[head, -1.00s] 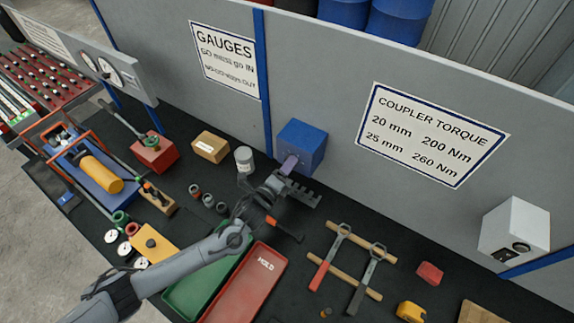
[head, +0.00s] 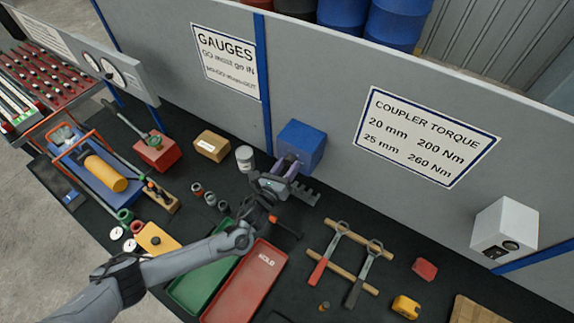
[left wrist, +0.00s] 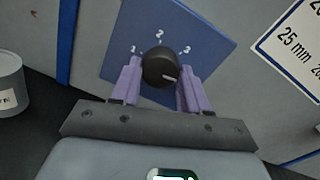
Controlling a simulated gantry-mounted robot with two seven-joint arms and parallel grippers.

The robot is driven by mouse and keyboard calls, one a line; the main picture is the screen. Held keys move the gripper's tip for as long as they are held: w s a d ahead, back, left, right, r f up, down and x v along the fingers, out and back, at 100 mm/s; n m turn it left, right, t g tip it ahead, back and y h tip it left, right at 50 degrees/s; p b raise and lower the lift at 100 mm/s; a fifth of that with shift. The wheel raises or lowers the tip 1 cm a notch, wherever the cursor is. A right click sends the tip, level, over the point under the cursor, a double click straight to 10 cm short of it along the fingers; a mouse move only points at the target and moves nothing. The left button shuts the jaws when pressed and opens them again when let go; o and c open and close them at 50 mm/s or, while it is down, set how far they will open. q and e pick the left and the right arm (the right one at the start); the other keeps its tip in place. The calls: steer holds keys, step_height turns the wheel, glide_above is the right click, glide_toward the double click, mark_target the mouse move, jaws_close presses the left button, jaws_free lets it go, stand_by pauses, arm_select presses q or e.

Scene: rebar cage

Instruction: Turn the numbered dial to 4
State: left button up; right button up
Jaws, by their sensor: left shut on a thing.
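The numbered dial is a round black knob (left wrist: 160,66) with a white pointer line, on the face of a blue box (left wrist: 205,32). The pointer line aims right and slightly down, toward the right finger. My left gripper (left wrist: 161,77) is shut on the knob, a purple finger on each side. In the head view the blue box (head: 303,140) stands against the grey panel, and my left gripper (head: 287,166) reaches its front face, hiding the knob. My right gripper is not in view.
A grey-white can (head: 245,158) stands just left of the blue box. Green and red trays (head: 245,285) lie under my left arm. Wrenches rest on wooden bars (head: 345,270) to the right. A white box (head: 505,228) hangs at right.

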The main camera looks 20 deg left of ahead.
arm_select(q)
steer(key=shift+m, duration=0.6)
steer(key=o, duration=1.1)
steer(key=shift+c, duration=0.2)
steer(key=shift+s, duration=0.1)
steer(key=s+a, duration=0.1)
steer(key=s, duration=0.9)
steer(key=shift+s+a, duration=0.25)
steer(key=shift+s, duration=0.05)
